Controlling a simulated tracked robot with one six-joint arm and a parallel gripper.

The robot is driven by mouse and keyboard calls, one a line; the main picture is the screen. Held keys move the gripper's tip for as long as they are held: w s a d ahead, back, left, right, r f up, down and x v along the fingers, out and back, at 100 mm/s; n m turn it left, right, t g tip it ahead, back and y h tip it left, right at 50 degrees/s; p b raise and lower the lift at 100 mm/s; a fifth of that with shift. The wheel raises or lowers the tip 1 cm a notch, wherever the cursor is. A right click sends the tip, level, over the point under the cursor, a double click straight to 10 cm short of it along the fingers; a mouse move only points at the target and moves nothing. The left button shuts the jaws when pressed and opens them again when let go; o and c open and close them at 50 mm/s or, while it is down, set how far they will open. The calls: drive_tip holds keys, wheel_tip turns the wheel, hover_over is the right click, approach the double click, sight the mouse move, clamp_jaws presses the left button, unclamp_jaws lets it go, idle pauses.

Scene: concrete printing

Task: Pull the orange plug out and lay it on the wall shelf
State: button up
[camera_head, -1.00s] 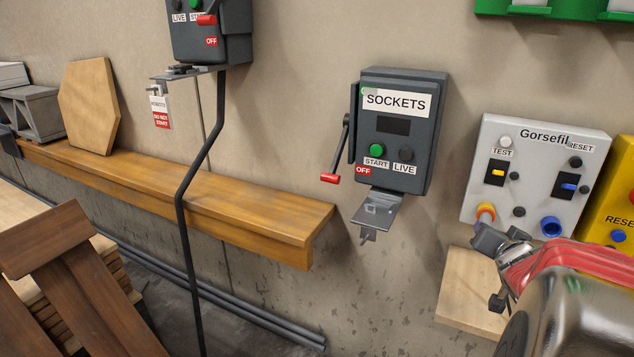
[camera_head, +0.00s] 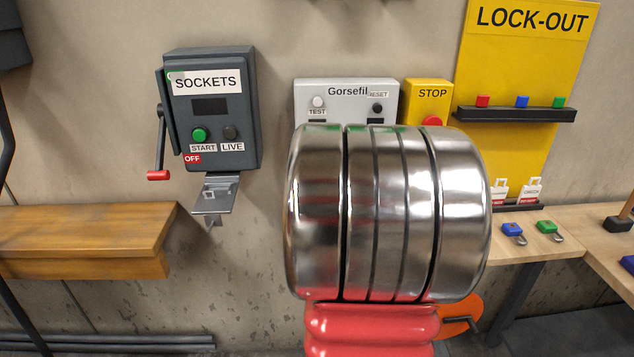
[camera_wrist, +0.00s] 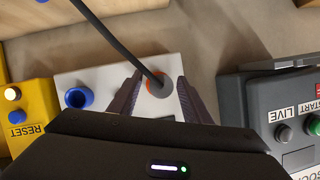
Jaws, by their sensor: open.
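The orange plug (camera_wrist: 157,83) shows in the wrist view as an orange ring around a grey middle, in the front of the light grey Gorsefil box (camera_wrist: 100,85). A black cable runs from it towards the upper left. My gripper (camera_wrist: 160,77) is open, with one finger on either side of the plug; I cannot tell whether they touch it. In the head view my arm hides the plug, my gripper and the lower part of the Gorsefil box (camera_head: 345,88). The wooden wall shelf (camera_head: 80,240) is at the left, and its visible top is bare.
The dark SOCKETS box (camera_head: 210,112) has its red-handled lever down beside OFF. A metal bracket (camera_head: 214,196) sticks out below it. A blue socket (camera_wrist: 78,97) sits beside the plug. A yellow STOP box (camera_head: 428,95) and LOCK-OUT board (camera_head: 530,60) stand to the right.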

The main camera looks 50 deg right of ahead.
drive_tip(key=shift+c, duration=0.5)
clamp_jaws()
